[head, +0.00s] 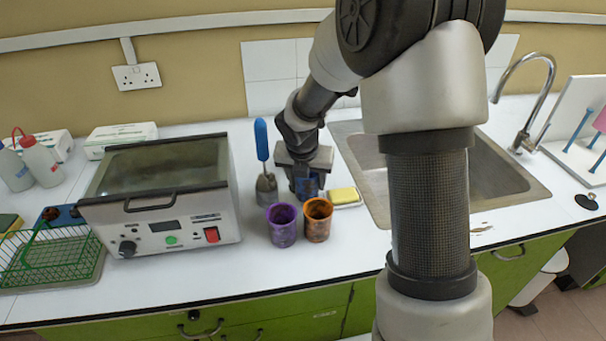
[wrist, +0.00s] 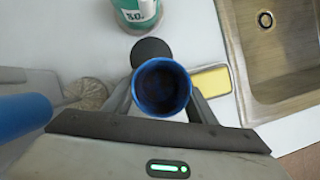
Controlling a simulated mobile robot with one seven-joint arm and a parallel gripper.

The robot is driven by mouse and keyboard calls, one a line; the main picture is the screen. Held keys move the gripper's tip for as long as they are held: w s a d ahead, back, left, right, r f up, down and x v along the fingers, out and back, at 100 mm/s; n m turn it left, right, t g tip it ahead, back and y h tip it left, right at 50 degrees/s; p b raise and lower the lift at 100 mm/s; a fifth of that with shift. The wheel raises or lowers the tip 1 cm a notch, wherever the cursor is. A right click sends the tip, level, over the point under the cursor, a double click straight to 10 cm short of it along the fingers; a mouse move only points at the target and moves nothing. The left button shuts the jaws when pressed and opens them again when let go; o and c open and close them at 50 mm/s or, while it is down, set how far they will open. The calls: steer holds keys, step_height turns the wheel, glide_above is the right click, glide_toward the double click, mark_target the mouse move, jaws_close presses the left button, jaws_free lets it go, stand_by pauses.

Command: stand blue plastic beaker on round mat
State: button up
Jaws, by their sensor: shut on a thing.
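My gripper (head: 306,184) is shut on the blue plastic beaker (wrist: 161,88). In the wrist view the beaker's open mouth faces the camera, between the two fingers (wrist: 162,100). In the head view only a small dark-blue part of the beaker (head: 308,190) shows under my gripper. A dark round mat (wrist: 150,49) lies just beyond the beaker in the wrist view, partly covered by it. The mat is hidden in the head view. I cannot tell how high the beaker is above the counter.
A purple beaker (head: 281,226) and an orange beaker (head: 318,221) stand in front of my gripper. A blue-handled brush (head: 263,160) is left, a yellow sponge (head: 344,196) on a dish right. A green-labelled container (wrist: 136,14) stands beyond the mat. The sink (head: 500,195) is further right.

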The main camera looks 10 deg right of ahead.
steer(key=shift+w, duration=0.85)
steer(key=w, duration=0.2)
steer(key=w+f, duration=0.1)
steer(key=shift+w, duration=0.35)
steer(key=shift+f, duration=0.1)
steer(key=shift+f, duration=0.15)
steer(key=o, duration=1)
steer(key=shift+o, duration=0.2)
